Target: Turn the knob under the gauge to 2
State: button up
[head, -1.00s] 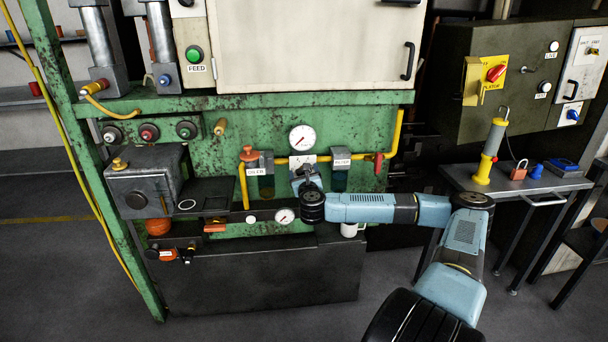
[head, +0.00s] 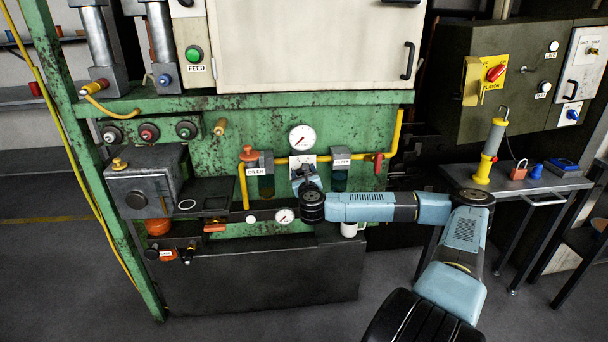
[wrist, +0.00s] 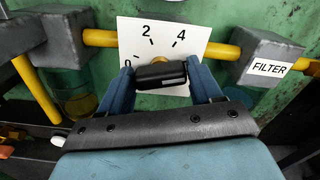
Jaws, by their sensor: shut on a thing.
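The knob (wrist: 161,74) is a dark bar-shaped handle in front of a white dial plate (wrist: 190,34) marked 0, 2 and 4. In the wrist view my gripper (wrist: 160,76) is shut on the knob, one blue finger at each end. The knob's bar lies nearly level in that view; I cannot tell which number it points to. In the head view the gauge (head: 302,138), round and white, sits just above the plate (head: 303,160). There my arm and gripper (head: 306,178) hide the knob.
A yellow pipe (wrist: 98,38) runs behind the plate. The FILTER block (wrist: 266,55) is close on the right, and the OILER block (head: 262,165) is on the left. A red-handled valve (head: 378,163) is farther right. A lower gauge (head: 285,216) sits below left.

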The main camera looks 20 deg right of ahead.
jog(key=n, duration=0.4)
jog(key=shift+a, duration=0.15)
jog(key=n, duration=1.1)
jog(key=shift+a+f, duration=0.1)
jog(key=shift+a, duration=0.05)
jog(key=n, duration=0.2)
jog(key=shift+n, duration=0.3)
jog(key=shift+c, duration=0.5)
jog(key=shift+f+n, duration=0.1)
jog(key=shift+n, duration=0.8)
jog(key=shift+d, duration=0.2)
jog(key=o, duration=1.1)
jog(key=shift+w, duration=0.1)
jog(key=shift+c, duration=0.2)
